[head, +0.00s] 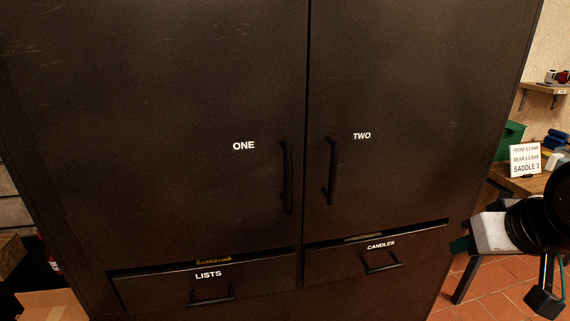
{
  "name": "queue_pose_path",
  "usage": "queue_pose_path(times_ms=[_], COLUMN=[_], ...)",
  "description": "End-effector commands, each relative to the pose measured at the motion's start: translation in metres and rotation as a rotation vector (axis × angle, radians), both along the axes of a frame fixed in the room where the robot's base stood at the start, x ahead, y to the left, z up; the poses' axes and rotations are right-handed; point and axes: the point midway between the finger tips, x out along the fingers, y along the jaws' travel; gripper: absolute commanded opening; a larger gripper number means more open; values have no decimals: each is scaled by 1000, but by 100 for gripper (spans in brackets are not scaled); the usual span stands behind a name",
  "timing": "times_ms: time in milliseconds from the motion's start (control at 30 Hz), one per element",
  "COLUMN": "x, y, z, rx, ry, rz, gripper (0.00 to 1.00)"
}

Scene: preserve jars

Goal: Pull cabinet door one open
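Cabinet door one (170,130) is the left door of a tall dark cabinet and carries the white word ONE. It is shut, level with its neighbour. Its black vertical bar handle (287,177) is near its right edge, beside the seam between the doors. My arm shows at the right edge of the head view, with a dark tip (461,245) on a pale block. It is apart from the handle, right of the cabinet front. I cannot make out the fingers or whether they are open.
Door two (410,110) is shut, its handle (330,170) close to door one's. Below, the LISTS drawer (208,284) and CANDLES drawer (375,258) stand slightly out. A workbench (525,185) with a sign (525,160) is at right, a cardboard box (50,305) lower left.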

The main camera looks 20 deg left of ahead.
Motion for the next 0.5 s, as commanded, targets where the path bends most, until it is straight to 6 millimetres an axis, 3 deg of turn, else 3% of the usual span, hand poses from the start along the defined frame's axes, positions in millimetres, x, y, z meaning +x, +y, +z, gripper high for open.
queue_pose_path(times_ms=[33, 100, 200, 300, 400, 500], x=[19, 42, 62, 66, 61, 51], y=[30, 72, 135, 193, 238, 269], z=[-2, 2, 10, 19, 27, 34], rx=[25, 73, 158, 250, 336, 406], ry=[-72, -196, -367, -519, -641, -730], rz=[59, 129, 225, 309, 372, 413], gripper=[33, 33, 33, 33, 33, 33])
